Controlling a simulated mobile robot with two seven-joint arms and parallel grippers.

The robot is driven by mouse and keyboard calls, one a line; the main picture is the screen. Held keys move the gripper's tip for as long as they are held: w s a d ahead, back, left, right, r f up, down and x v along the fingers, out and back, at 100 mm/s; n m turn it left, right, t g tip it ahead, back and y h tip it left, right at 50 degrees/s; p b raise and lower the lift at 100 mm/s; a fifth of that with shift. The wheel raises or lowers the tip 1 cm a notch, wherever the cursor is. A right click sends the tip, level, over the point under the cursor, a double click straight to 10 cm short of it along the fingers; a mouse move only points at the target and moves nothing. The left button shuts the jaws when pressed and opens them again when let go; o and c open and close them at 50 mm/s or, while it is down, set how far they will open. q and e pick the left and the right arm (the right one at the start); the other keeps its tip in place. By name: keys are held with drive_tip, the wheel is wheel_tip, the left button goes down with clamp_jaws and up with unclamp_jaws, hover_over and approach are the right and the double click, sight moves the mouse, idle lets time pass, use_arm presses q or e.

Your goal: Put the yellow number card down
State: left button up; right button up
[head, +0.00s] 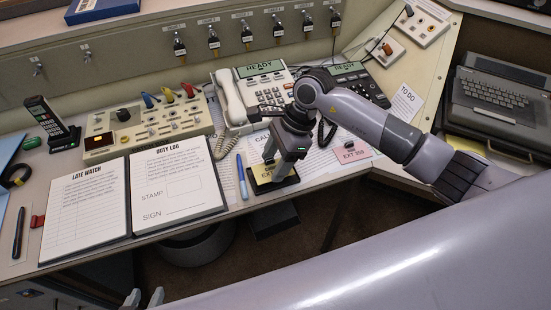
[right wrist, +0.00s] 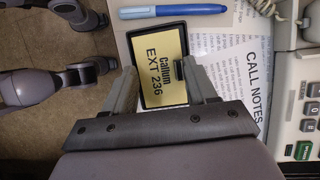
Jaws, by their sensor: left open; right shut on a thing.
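The yellow number card (right wrist: 160,62), printed "Callum EXT 236", shows between the fingers of my right gripper (right wrist: 158,78) in the right wrist view. My right gripper is shut on it. In the head view the card (head: 264,174) is partly hidden by my right gripper (head: 272,178). A dark border, like a shallow black tray (head: 288,182), shows around and under the card near the desk's front edge. I cannot tell whether the card touches it. My left gripper (head: 144,298) is open and empty, low in front of the desk.
A blue pen (head: 242,176) lies left of the card, beside the duty log (head: 178,182). Call notes, a pink card (head: 351,152) and a desk phone (head: 264,88) are close by. Open floor lies in front of the desk edge.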

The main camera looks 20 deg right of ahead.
drive_tip(key=shift+f+b, duration=0.65)
drive_tip(key=shift+r, duration=0.1)
drive_tip(key=o, duration=1.1)
drive_tip(key=shift+c, duration=0.2)
drive_tip(key=shift+r+p, duration=0.55)
drive_tip(key=shift+p, duration=0.15)
drive_tip(key=shift+r+p, duration=0.4)
drive_tip(key=b+v, duration=0.1)
drive_tip(key=v, duration=1)
drive_tip(key=shift+d+b, duration=0.2)
drive_tip(key=shift+b, duration=0.2)
drive_tip(key=shift+a+r, duration=0.1)
drive_tip(key=shift+r, duration=0.05)
